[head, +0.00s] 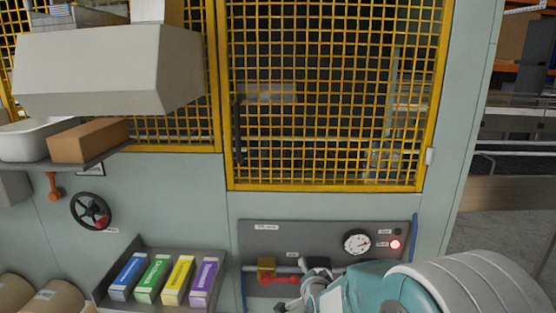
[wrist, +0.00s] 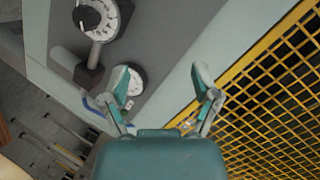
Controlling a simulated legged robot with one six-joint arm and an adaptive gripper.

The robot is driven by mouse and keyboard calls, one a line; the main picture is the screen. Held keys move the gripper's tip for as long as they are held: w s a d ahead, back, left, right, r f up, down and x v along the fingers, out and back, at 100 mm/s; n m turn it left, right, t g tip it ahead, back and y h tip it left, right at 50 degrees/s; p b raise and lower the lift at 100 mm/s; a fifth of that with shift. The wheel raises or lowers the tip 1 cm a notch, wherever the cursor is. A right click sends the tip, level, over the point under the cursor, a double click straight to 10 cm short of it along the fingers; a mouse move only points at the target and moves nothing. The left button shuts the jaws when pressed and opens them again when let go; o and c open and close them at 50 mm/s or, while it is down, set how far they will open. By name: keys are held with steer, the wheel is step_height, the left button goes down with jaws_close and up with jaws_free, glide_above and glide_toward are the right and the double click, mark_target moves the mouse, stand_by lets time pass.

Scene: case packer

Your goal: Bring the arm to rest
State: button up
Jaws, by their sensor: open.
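My gripper (wrist: 162,82) is open in the wrist view, with its two teal fingers spread wide and nothing between them. The finger on the left overlaps a round white gauge on the grey control panel (wrist: 65,20). In the head view my teal and white arm (head: 390,290) reaches in from the bottom right, in front of the lower part of the panel (head: 320,234). The end of the gripper is hard to make out there against the panel fittings.
The panel carries a gauge (head: 356,242), a lit red lamp (head: 395,244) and a red-handled valve (head: 280,280). A yellow mesh guard (head: 335,187) stands above. Colored cartons (head: 166,278) sit in a tray at lower left. A handwheel (head: 91,210) and a shelf with a brown box (head: 88,141) are further left.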

steer(key=s+d+r+n+g, duration=0.2)
steer(key=s+r+n, duration=0.1)
steer(key=s, duration=0.7)
steer(key=s+d+r+n+g, duration=0.3)
steer(key=s+n, duration=0.1)
steer(key=s, duration=0.7)
steer(key=s+d+r+n+g, duration=0.2)
steer(key=s+r+n+g, duration=0.1)
steer(key=s, duration=0.8)
steer(key=shift+d+r+n+h, duration=0.2)
steer(key=shift+r+n+h, duration=0.2)
steer(key=shift+r, duration=0.05)
